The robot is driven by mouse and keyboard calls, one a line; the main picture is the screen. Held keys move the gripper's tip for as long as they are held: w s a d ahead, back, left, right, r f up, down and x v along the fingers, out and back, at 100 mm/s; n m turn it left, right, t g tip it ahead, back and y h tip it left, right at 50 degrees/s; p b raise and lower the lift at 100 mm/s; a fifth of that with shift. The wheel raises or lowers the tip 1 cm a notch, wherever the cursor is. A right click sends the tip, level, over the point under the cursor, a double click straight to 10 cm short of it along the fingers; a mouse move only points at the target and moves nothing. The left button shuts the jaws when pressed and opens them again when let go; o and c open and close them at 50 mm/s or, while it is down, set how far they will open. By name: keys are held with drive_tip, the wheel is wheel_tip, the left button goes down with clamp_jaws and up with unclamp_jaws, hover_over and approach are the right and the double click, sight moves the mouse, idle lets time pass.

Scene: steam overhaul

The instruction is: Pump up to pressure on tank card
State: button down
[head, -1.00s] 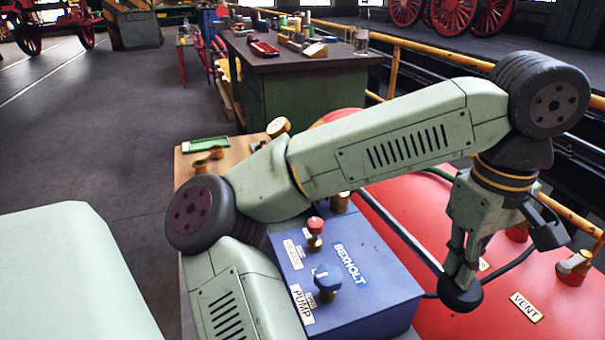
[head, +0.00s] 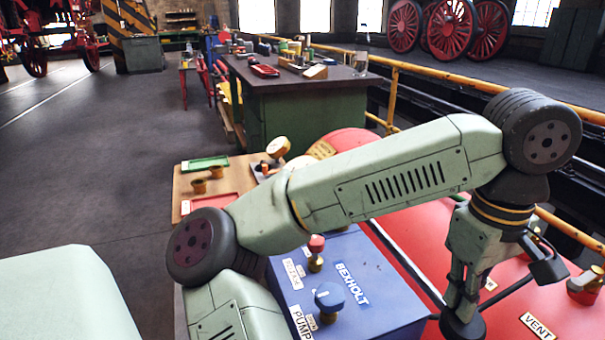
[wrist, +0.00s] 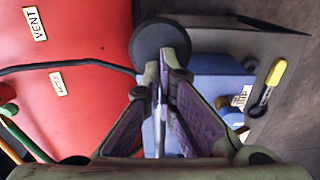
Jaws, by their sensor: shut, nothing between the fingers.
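The blue BEXHOLT pump box (head: 370,300) stands at the lower middle of the head view, partly behind my arm. On its top are a blue knob (head: 329,297) beside the PUMP label and a red knob (head: 316,244) on a brass stem. The red tank (head: 415,225) lies to its right, with a VENT label (head: 538,326). A yellow plate (head: 322,149) is on the tank's far end; its text is too small to read. A brass-rimmed gauge (head: 278,147) stands nearby, its dial unreadable. My gripper (head: 461,322) is shut and empty above the tank, right of the box.
A black hose (wrist: 70,65) crosses the tank. A green workbench (head: 300,110) is behind.

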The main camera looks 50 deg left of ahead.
sight(455, 316)
wheel_tip(455, 316, up, 13)
drive_tip(key=p, duration=0.9)
drive_tip(key=shift+f, duration=0.15)
idle(2.5)
drive_tip(key=shift+f, duration=0.15)
idle(0.4)
wheel_tip(455, 316, down, 16)
drive_tip(key=b, duration=1.3)
drive_tip(key=shift+f, duration=0.25)
wheel_tip(455, 316, up, 17)
drive_tip(key=p, duration=1.3)
